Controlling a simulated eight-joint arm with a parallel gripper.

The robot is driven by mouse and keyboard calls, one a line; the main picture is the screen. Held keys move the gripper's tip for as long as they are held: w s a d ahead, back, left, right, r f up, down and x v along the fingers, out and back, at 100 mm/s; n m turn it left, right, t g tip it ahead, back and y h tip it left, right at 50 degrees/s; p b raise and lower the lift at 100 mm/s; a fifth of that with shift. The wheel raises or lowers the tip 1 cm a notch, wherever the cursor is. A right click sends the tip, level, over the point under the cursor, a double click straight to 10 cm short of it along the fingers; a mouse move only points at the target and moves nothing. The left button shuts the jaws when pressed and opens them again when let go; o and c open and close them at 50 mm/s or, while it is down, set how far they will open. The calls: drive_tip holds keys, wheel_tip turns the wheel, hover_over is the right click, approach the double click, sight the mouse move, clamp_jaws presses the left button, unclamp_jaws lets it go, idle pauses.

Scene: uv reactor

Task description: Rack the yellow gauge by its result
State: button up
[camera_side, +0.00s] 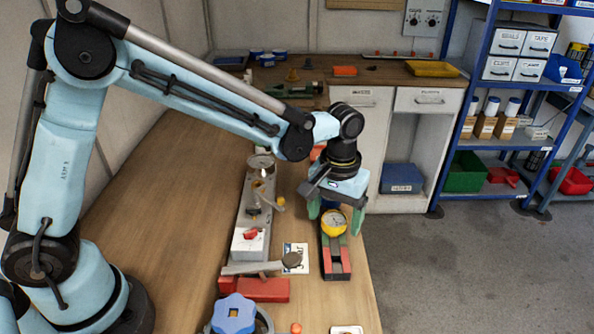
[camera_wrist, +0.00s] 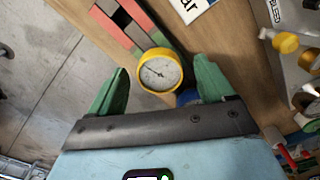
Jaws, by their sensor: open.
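The yellow gauge (camera_side: 333,223) has a round white dial and sits at the far end of a red, green and dark rack (camera_side: 335,262). In the wrist view the gauge (camera_wrist: 160,70) lies between the green fingertips, dial toward the camera; its reading is too small to tell. My gripper (camera_side: 336,213) is open, with one finger on each side of the gauge. The wrist view shows gaps between my gripper (camera_wrist: 161,64) and the gauge on both sides. The rack (camera_wrist: 118,20) runs away beyond the gauge, with red, green and dark sections. Whether the gauge touches the rack is unclear.
A grey fixture (camera_side: 250,215) with valves and a red switch stands left of the rack. A printed card (camera_side: 296,257) lies between them. A hammer-like tool (camera_side: 262,267) and red block (camera_side: 262,289) lie nearer. The bench's right edge is close to the rack.

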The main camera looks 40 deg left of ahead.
sight(334, 219)
wheel_tip(334, 219, up, 12)
idle(0.6)
drive_tip(key=s+a+f+m+t, duration=0.2)
drive_tip(key=s+a+t, duration=0.5)
drive_tip(key=s+a, duration=0.5)
drive_tip(key=shift+a+f+m, duration=0.4)
drive_tip(key=shift+a+m, duration=0.1)
drive_tip(key=shift+a, duration=0.2)
idle(0.6)
